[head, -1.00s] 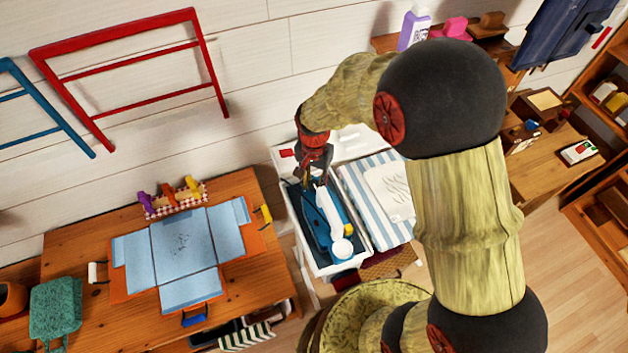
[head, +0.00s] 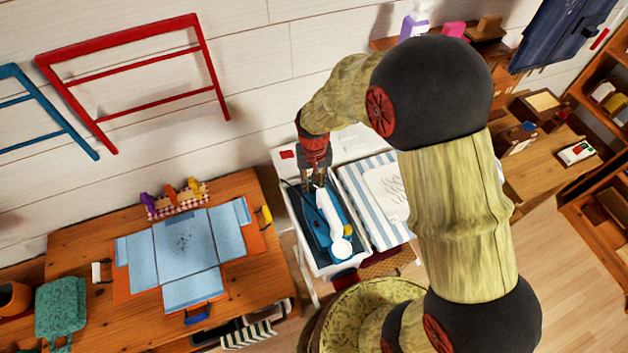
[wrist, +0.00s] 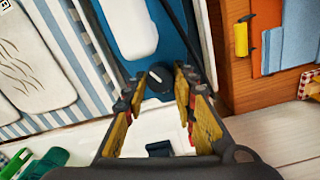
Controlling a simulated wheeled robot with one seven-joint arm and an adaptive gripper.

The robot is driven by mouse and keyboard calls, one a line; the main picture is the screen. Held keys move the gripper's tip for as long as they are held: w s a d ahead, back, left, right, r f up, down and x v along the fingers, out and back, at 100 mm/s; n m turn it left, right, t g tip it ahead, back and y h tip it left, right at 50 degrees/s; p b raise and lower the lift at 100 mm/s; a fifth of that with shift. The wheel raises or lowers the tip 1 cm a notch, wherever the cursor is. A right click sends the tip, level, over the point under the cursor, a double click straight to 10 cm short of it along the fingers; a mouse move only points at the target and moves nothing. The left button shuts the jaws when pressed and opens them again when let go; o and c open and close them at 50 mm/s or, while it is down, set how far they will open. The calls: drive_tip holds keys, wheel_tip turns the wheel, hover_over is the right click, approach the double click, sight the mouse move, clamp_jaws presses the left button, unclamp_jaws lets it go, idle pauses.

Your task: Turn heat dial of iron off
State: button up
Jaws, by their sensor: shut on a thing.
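The iron (head: 322,233) is blue with a white handle (head: 331,210). It lies in a dark tray (head: 312,246) with a white rim on the white stand. In the wrist view, its white handle (wrist: 128,25) is at the top and its blue body (wrist: 172,48) reaches down toward my fingers. The heat dial (wrist: 160,79) is a round black knob with a white pointer mark, between my fingertips. My gripper (wrist: 161,84) is shut on the dial, one finger at each side. In the head view, my gripper (head: 315,186) points down at the iron's back end; the dial is hidden there.
A striped ironing surface (head: 366,208) with folded cloth lies right of the tray. A wooden table (head: 75,237) with folded blue cloth stands to the left. A plank wall (head: 255,110) is close behind. Green items (wrist: 48,160) show at the wrist view's lower left.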

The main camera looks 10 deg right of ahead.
drive_tip(key=n+p, duration=0.1)
drive_tip(key=n, duration=0.3)
drive_tip(key=shift+n, duration=0.4)
drive_tip(key=n, duration=0.3)
drive_tip(key=shift+n+p, duration=0.3)
drive_tip(key=shift+p, duration=0.05)
drive_tip(key=n+p, duration=0.1)
drive_tip(key=n, duration=0.9)
drive_tip(key=shift+n, duration=0.4)
drive_tip(key=n, duration=0.3)
drive_tip(key=shift+n+p, duration=0.3)
drive_tip(key=shift+p, duration=0.1)
drive_tip(key=n, duration=0.3)
drive_tip(key=shift+n, duration=2)
drive_tip(key=o, duration=1.2)
drive_tip(key=shift+c, duration=0.2)
